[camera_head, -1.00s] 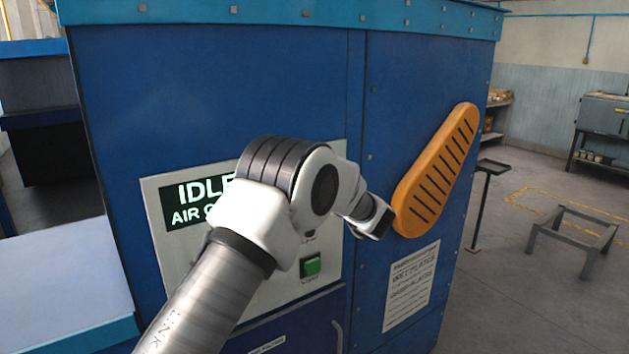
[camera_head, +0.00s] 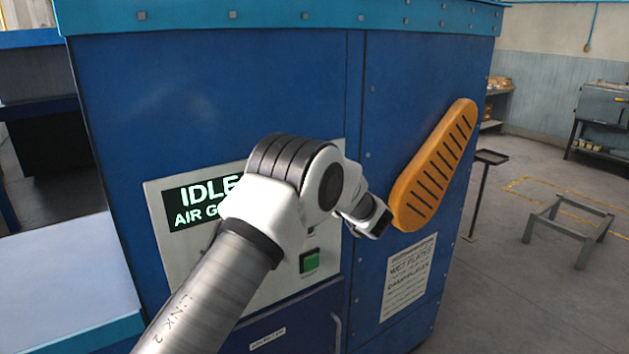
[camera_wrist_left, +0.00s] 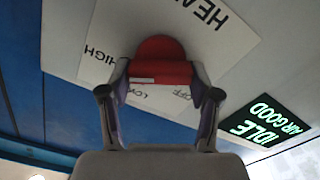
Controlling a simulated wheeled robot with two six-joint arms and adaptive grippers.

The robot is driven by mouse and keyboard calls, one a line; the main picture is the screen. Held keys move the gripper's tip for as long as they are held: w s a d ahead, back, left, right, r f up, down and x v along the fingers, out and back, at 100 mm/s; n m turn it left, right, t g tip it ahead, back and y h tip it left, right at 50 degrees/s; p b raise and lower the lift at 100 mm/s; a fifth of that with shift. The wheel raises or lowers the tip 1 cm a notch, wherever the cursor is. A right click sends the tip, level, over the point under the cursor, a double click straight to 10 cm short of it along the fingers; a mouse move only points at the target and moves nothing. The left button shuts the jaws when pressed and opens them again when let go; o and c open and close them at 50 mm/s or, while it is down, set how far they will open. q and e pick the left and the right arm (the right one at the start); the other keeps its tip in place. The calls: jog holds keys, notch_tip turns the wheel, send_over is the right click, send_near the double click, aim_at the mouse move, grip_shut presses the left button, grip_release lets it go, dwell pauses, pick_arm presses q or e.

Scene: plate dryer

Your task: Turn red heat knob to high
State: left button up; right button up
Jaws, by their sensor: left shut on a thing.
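The red heat knob (camera_wrist_left: 163,60) sits on a pale label plate (camera_wrist_left: 222,38) in the left wrist view. The plate reads HEAT, HIGH, LOW and OFF, seen upside down. My left gripper (camera_wrist_left: 160,78) is shut on the knob, one finger on each side. A short white mark on the knob lies near the word LOW. In the head view my left arm covers the knob and the gripper. My right gripper is in neither view.
A lit display (camera_head: 196,203) reads IDLE and AIR GOOD. A green button (camera_head: 309,262) is on the same panel. An orange slotted guard (camera_head: 440,165) is close to my wrist on the blue machine (camera_head: 210,90).

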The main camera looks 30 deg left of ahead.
pick_arm(q)
jog(key=shift+r, duration=0.1)
jog(key=o, duration=1.1)
jog(key=shift+a, duration=0.1)
jog(key=shift+o, duration=0.2)
jog(key=v, duration=1.2)
